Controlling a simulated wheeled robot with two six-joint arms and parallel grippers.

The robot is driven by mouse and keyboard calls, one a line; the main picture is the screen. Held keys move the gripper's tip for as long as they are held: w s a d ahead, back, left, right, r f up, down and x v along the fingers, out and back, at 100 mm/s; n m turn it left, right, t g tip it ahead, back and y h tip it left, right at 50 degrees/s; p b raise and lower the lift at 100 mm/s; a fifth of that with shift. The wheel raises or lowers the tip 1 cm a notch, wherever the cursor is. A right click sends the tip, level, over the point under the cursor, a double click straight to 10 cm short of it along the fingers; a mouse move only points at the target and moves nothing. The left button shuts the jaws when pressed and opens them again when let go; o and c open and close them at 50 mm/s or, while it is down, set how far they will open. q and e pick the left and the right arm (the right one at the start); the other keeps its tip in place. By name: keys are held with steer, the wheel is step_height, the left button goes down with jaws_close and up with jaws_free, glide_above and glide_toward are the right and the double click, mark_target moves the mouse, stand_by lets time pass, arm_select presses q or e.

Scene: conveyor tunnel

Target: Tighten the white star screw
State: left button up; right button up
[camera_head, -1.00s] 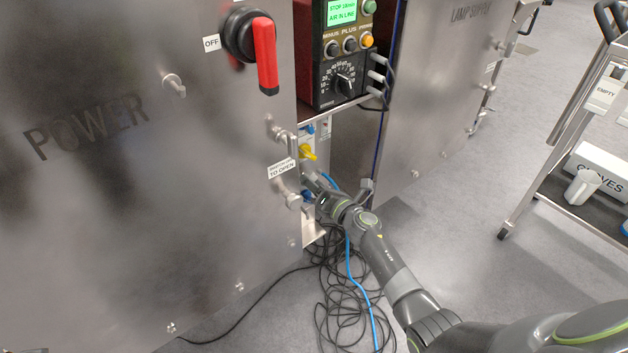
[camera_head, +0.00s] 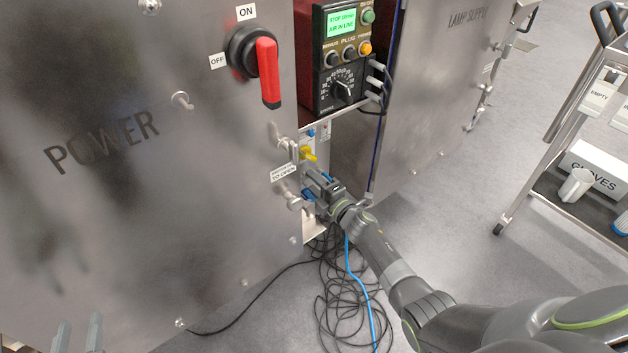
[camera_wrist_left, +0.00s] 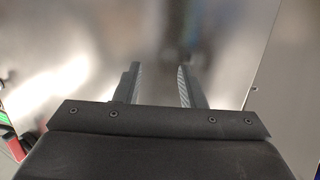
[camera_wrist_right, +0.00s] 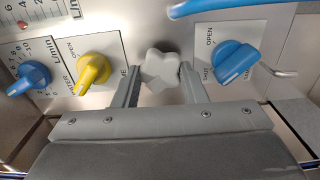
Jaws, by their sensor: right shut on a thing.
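The white star screw (camera_wrist_right: 161,68) shows in the right wrist view, on a metal panel between a yellow knob (camera_wrist_right: 91,70) and a blue knob (camera_wrist_right: 235,62). My right gripper (camera_wrist_right: 159,75) is shut on the star screw, one finger on each side of it. In the head view my right gripper (camera_head: 316,182) reaches into the gap between the cabinets and hides the screw. My left gripper (camera_wrist_left: 158,70) is open and empty, facing a bare metal surface. Its fingertips (camera_head: 79,328) show at the bottom left of the head view.
Another blue knob (camera_wrist_right: 28,77) sits at the left of the panel. A blue hose (camera_wrist_right: 215,5) crosses above. The steel POWER cabinet (camera_head: 110,220) has a red-handled switch (camera_head: 267,75). Black cables (camera_head: 345,305) lie on the floor. A trolley (camera_head: 540,165) stands at right.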

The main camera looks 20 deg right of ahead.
steer(key=m+p, duration=0.2)
steer(key=m, duration=0.4)
arm_select(q)
steer(key=s+d+f+g+h, duration=0.2)
steer(key=s+d+f+g, duration=0.1)
steer(key=s+f+g, duration=0.8)
step_height(320, 180, down, 2)
steer(key=shift+s+d+f+h+p, duration=0.1)
steer(key=shift+s+d+h+p, duration=0.25)
steer(key=shift+s, duration=0.85)
arm_select(e)
steer(key=shift+m, duration=0.5)
arm_select(q)
steer(key=shift+a+f, duration=0.1)
steer(key=shift+f, duration=0.05)
arm_select(e)
steer(key=o, duration=1)
steer(key=shift+d, duration=0.1)
